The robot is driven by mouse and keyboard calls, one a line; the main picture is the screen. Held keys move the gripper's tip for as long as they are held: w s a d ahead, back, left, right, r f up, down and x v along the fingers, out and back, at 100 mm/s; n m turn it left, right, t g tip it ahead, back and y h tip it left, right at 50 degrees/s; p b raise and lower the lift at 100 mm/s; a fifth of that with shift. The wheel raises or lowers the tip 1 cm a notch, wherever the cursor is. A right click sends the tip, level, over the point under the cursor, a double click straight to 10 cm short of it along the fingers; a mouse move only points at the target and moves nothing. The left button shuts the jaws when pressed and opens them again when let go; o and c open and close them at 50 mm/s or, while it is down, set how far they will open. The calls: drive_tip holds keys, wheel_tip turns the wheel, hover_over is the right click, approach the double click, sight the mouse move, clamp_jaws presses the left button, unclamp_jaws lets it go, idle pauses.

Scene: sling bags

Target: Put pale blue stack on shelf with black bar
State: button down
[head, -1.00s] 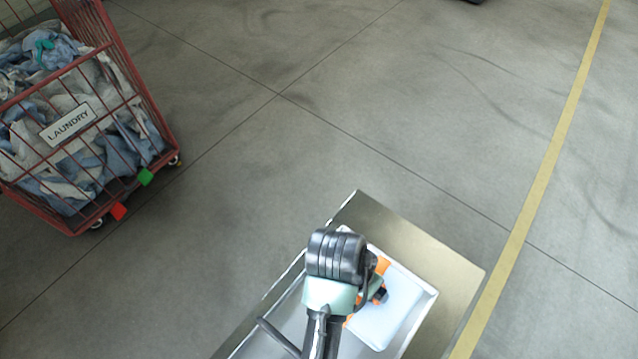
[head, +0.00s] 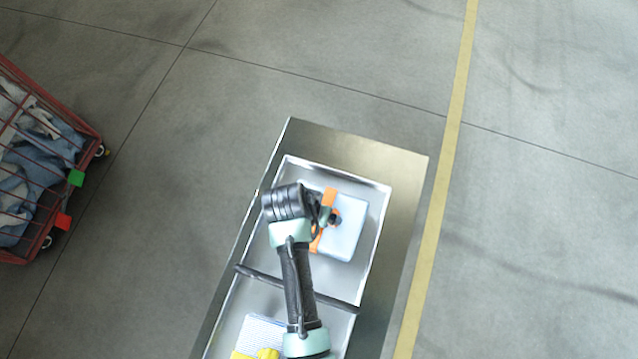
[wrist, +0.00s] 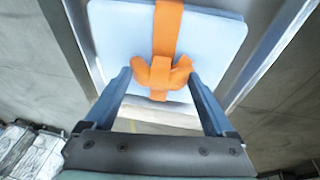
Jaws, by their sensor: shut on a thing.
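The pale blue stack (head: 346,228), a flat block with an orange strap, is at the far part of a pale metal tray (head: 376,250) in the head view. In the wrist view the stack (wrist: 110,40) fills the top middle, with the orange bow (wrist: 160,73) facing me. My gripper (wrist: 159,82) is shut on the stack at its bow, with a finger on each side. In the head view my gripper (head: 328,216) is partly hidden by my wrist. I cannot tell whether the stack touches the tray. A dark bar (head: 335,302) crosses the tray nearer me, partly behind my arm.
The tray lies on a metal top (head: 400,180). A white-and-blue item (head: 262,332) with a yellow tie (head: 260,354) lies nearer me, beyond the bar. A red laundry cage (head: 85,120) stands at left. A yellow line (head: 445,150) marks open concrete floor.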

unclamp_jaws()
drive_tip(key=shift+f, duration=0.15)
drive_tip(key=v, duration=1.2)
drive_tip(key=w+r+n+t+y, duration=0.1)
drive_tip(key=w+r+t, duration=0.4)
drive_tip(key=r, duration=0.5)
drive_tip(key=w+a+r+t+y, duration=0.1)
drive_tip(key=w+r+t, duration=0.2)
drive_tip(key=w+r, duration=0.5)
drive_tip(key=w+r+n+t, duration=0.1)
drive_tip(key=w+r+t, duration=0.35)
drive_tip(key=r, duration=0.65)
wheel_tip(320, 180, up, 19)
drive_tip(key=s+d+t, duration=0.1)
drive_tip(key=d+t, duration=0.1)
drive_tip(key=t, duration=0.4)
drive_tip(key=s+d+r+n+t, duration=0.1)
drive_tip(key=s+r+t, duration=0.5)
drive_tip(key=s+r, duration=0.4)
wheel_tip(320, 180, up, 6)
drive_tip(key=shift+s+d+r+n+t, duration=0.1)
drive_tip(key=shift+s+d+n+t, duration=0.05)
drive_tip(key=shift+d+n+t, duration=0.2)
